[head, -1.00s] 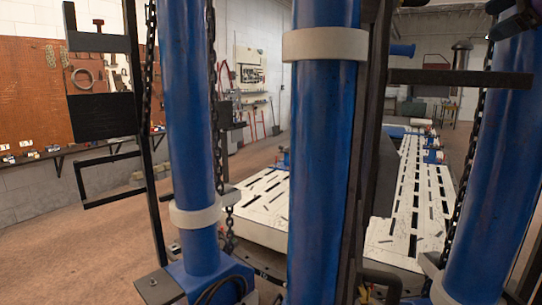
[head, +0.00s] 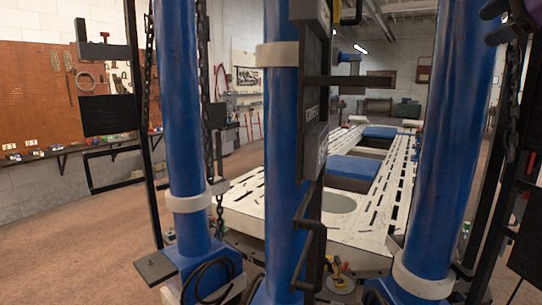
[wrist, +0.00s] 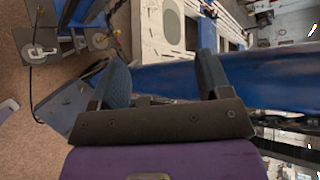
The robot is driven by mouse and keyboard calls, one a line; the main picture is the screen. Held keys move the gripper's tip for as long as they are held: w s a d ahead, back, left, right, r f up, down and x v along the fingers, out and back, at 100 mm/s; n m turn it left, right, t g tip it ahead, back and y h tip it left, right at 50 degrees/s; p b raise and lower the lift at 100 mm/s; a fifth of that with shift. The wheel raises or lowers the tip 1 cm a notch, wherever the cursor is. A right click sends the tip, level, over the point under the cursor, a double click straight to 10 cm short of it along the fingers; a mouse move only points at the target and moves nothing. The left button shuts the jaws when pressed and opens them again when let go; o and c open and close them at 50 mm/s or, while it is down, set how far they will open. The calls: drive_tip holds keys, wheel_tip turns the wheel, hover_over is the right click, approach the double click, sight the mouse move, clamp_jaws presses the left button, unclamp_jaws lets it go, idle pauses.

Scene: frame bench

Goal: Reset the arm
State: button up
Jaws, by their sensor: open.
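My gripper (wrist: 161,57) is open in the wrist view, with its two dark fingers apart and nothing between them. A blue post (wrist: 262,86) crosses the wrist view just beyond the fingers; I cannot tell whether they touch it. In the head view, a purple and dark part of my arm shows at the top right edge, close to the right blue post (head: 447,130).
Two more blue posts (head: 184,110) (head: 284,150) with pale collars stand close in front. Chains hang beside them. A white slotted frame bench (head: 245,200) lies behind. Brown floor (head: 90,225) is open at the left. A pegboard (head: 35,95) hangs on the left wall.

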drive_tip(key=s+a+f+n+g, duration=0.2)
drive_tip(key=s+a+f+n, duration=0.2)
drive_tip(key=a+f, duration=0.35)
drive_tip(key=s+a+f+n+g+h, duration=0.1)
drive_tip(key=s+a+f+n, duration=0.3)
drive_tip(key=f, duration=0.4)
drive_tip(key=s+a+f+n+g+h, duration=0.1)
drive_tip(key=s+a+f+n+h, duration=0.1)
drive_tip(key=s+f+n, duration=0.4)
drive_tip(key=s+a+f+n+g+h, duration=0.2)
drive_tip(key=s+a+f+n, duration=0.2)
drive_tip(key=s+f, duration=0.6)
drive_tip(key=shift+a+f+n, duration=0.3)
drive_tip(key=shift+a+n, duration=0.1)
drive_tip(key=shift+a, duration=0.4)
